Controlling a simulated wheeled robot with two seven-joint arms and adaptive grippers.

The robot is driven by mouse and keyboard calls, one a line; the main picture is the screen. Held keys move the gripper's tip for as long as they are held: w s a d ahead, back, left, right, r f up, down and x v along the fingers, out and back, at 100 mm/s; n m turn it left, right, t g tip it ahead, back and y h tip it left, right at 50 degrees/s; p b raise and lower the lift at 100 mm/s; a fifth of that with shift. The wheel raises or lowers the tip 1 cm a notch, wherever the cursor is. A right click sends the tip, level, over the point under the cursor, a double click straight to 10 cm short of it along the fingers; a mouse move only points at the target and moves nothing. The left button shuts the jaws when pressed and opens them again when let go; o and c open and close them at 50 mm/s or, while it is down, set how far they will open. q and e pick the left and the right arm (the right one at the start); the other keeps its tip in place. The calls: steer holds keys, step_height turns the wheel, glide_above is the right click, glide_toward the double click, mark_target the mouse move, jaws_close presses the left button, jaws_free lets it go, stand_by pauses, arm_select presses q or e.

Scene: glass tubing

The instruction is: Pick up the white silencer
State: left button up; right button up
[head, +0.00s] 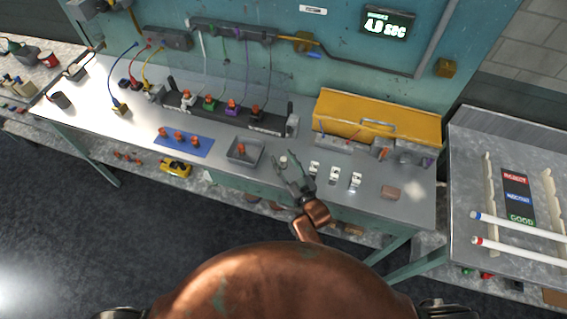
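A small pale, whitish piece (284,159), which looks like the white silencer, is on the grey bench top just right of a square grey tray. My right gripper (287,160) reaches over the bench from the front. Its two dark fingers are spread, with the pale piece showing between their tips. I cannot tell whether the fingers touch it. My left gripper is not in view.
The grey tray (246,152) holds an orange-topped part. White clips (334,174) stand close to the gripper's right. A blue mat (184,141) with orange-topped parts lies to the left. A yellow box (377,118) stands behind. A brown block (390,192) lies right.

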steer(key=c, duration=1)
steer(key=shift+o, duration=0.2)
steer(key=shift+r, duration=0.1)
